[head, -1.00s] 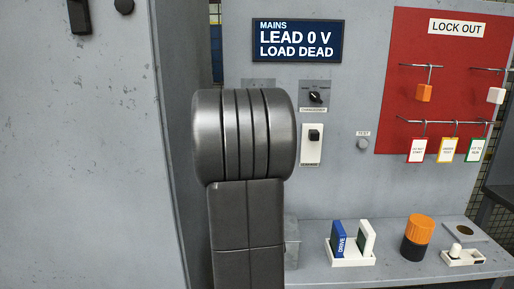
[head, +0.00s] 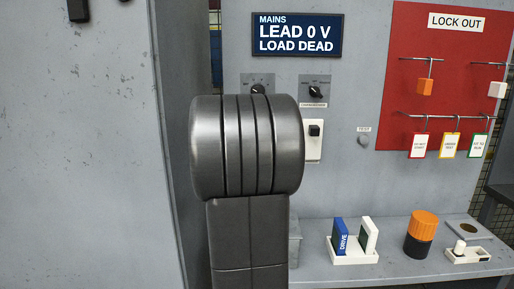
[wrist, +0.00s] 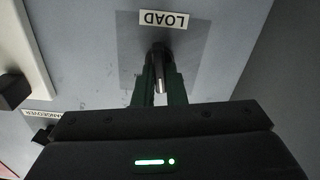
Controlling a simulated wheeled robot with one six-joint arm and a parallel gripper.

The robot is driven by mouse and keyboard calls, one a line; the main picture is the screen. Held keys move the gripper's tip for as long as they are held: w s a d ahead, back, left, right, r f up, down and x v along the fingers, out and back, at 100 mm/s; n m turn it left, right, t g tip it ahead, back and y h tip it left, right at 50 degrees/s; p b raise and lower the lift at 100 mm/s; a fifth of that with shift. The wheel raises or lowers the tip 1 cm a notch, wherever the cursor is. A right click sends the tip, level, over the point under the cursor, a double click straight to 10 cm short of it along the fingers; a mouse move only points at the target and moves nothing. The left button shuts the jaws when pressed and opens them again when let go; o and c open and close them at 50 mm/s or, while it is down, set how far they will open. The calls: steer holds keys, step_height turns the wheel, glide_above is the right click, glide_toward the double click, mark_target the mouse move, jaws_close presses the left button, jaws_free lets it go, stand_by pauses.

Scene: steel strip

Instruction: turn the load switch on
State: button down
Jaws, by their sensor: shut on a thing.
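The load switch is a dark rotary knob (wrist: 158,55) on a grey plate, with the label LOAD (wrist: 164,20) upside down in the wrist view. My gripper (wrist: 159,82) is shut on this knob, a finger on each side of it. A pale line shows along the knob between the fingers. In the head view a dark knob on a grey plate (head: 258,80) shows just above my arm; my arm hides its lower part and my gripper. The mains display (head: 297,35) reads LEAD 0 V, LOAD DEAD.
The changeover switch (head: 316,91) is just right, with a black-knobbed switch (head: 314,131) below it and a test button (head: 364,140) farther right. A red lock-out board (head: 400,70) hangs at right. The shelf holds a white tray (head: 355,258) and an orange-topped cylinder (head: 421,230).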

steer(key=m+b, duration=0.1)
steer(key=m, duration=0.2)
steer(key=m+b, duration=0.1)
steer(key=m, duration=0.3)
steer(key=m+b, duration=0.1)
steer(key=m, duration=0.3)
steer(key=shift+d+f+b, duration=0.15)
steer(key=shift+d+b, duration=0.1)
steer(key=shift+b, duration=0.15)
steer(key=c, duration=1.5)
jaws_free()
steer(key=shift+s, duration=0.1)
steer(key=shift+s+p, duration=0.4)
steer(key=shift+s, duration=6.45)
steer(key=w, duration=1.4)
steer(key=shift+b, duration=0.4)
